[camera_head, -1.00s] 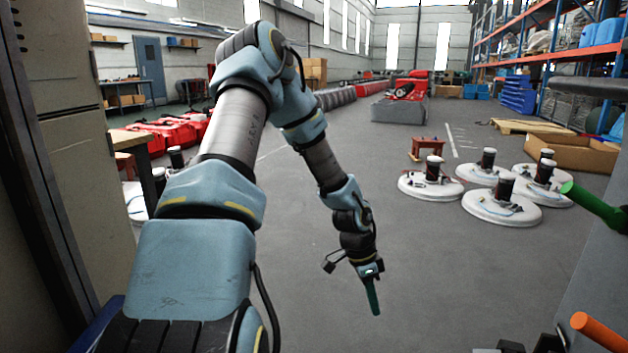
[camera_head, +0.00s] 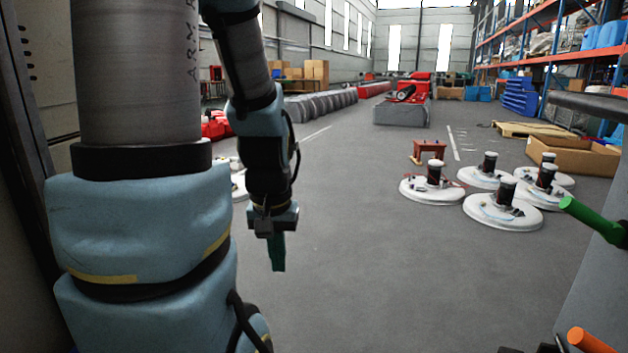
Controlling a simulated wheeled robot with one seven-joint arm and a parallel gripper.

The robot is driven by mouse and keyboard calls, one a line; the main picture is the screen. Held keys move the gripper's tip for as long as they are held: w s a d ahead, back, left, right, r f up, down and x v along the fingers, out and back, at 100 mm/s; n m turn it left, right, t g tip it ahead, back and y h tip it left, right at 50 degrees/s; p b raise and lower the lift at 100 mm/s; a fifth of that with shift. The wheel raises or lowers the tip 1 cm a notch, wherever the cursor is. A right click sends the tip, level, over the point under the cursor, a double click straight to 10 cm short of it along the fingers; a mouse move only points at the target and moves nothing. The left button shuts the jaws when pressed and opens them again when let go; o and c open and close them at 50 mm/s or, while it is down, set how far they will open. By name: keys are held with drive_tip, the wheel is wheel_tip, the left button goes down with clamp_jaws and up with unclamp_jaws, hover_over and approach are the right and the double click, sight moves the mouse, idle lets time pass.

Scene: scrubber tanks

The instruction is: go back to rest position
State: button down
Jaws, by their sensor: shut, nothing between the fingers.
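My gripper (camera_head: 278,266) is at the lower end of my arm, left of the picture's middle. Its green fingers point down and are together, with nothing seen between them. It hangs over bare grey floor, apart from every object. My arm fills much of the left side and hides what is behind it.
White round scrubber units (camera_head: 502,211) with dark motors stand on the floor at right. A small red-brown stool (camera_head: 429,151) and a cardboard box (camera_head: 572,157) are behind them. A green handle (camera_head: 592,217) and an orange handle (camera_head: 590,341) are at the right edge. The middle floor is clear.

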wheel_tip(320, 180, up, 26)
drive_tip(key=p, duration=2.4)
drive_tip(key=shift+p, duration=0.3)
drive_tip(key=shift+w, duration=0.1)
